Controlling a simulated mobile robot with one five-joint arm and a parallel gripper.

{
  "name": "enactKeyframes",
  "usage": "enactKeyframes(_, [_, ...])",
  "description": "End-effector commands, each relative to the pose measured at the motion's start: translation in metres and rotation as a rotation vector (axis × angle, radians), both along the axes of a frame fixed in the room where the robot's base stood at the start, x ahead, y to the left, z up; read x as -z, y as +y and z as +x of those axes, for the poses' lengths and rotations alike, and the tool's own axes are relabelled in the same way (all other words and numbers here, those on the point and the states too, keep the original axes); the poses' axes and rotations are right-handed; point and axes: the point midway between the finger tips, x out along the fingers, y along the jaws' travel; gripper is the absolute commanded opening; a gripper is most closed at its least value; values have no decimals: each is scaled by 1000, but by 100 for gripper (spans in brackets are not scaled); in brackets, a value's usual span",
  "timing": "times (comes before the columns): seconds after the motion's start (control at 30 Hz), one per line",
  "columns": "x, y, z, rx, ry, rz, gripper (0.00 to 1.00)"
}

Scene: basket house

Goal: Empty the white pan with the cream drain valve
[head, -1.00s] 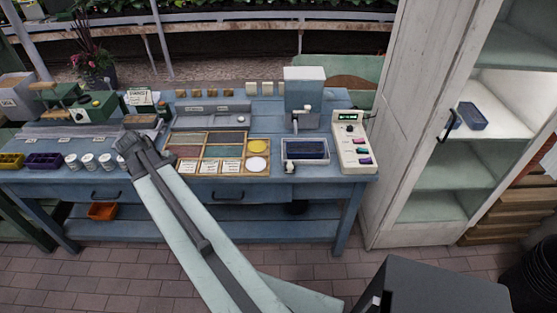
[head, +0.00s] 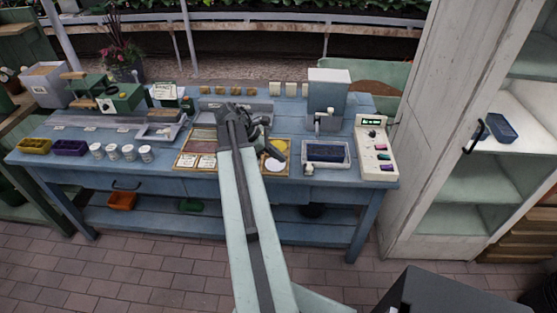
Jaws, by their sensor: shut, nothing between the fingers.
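The white pan (head: 331,165) sits on the right part of the blue bench in the head view, with dark blue contents inside its rim. A small cream drain valve (head: 308,169) is at its front left corner. A grey-white box-shaped unit (head: 328,92) with a cream tap (head: 320,114) stands behind the pan. My arm hides part of that tray.
A cream control box (head: 374,150) with coloured knobs stands right of the pan. Several white cups (head: 129,152) stand on the left of the bench. An open white cabinet (head: 440,185) with a blue tray (head: 501,128) is at the right.

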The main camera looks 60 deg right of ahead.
Motion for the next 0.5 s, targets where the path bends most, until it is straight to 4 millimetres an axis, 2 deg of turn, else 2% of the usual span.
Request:
enactKeyframes(0.03, [19, -3, -7, 1, 0, 0, 0])
enactKeyframes(0.27, [56, -19, -34, 1, 0, 0, 0])
enactKeyframes(0.33, [50, -25, -45, 2, -1, -1, 0])
enactKeyframes(0.5, [52, -35, -62, 0, -1, 0, 0])
